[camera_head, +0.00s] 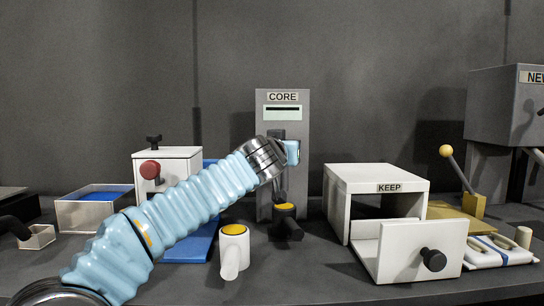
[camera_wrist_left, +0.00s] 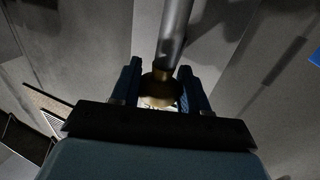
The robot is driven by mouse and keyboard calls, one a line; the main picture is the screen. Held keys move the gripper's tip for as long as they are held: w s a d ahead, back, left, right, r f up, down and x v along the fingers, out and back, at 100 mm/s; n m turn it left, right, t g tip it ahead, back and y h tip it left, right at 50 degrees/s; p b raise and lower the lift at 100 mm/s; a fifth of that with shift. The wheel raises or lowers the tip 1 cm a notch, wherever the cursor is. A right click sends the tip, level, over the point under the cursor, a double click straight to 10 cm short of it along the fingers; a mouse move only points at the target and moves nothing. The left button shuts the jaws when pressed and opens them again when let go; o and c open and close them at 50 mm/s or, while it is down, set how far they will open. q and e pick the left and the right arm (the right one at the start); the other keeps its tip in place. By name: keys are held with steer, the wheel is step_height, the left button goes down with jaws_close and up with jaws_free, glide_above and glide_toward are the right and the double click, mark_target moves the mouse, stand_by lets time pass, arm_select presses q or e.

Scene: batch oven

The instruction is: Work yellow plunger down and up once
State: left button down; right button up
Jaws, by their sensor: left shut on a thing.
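My left gripper (camera_head: 291,152) is in front of the grey CORE tower (camera_head: 296,205) in the head view. In the left wrist view its two blue fingers (camera_wrist_left: 162,88) are closed on a dull yellow-brown knob, the plunger (camera_wrist_left: 160,78), with a grey rod (camera_wrist_left: 174,35) running from it. In the head view my wrist and gripper hide the knob. Below the gripper stands a dark handled cup (camera_head: 291,228) with yellow inside, at the tower's foot. My right gripper is not in view.
A white handled cup (camera_head: 231,252) with yellow inside stands left of the dark cup. A white KEEP box (camera_head: 376,174) with its drawer (camera_head: 405,252) pulled out is to the right. A yellow-knobbed lever (camera_head: 456,170) stands beyond it. A white box with a red knob (camera_head: 149,169) is left.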

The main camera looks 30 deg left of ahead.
arm_select(q)
steer(key=shift+r, duration=0.3)
steer(key=c, duration=0.6)
jaws_free()
steer(key=shift+f, duration=0.1)
steer(key=shift+c, duration=0.2)
steer(key=shift+s, duration=0.25)
steer(key=b+v, duration=0.4)
steer(key=v, duration=0.9)
steer(key=shift+s+d, duration=0.15)
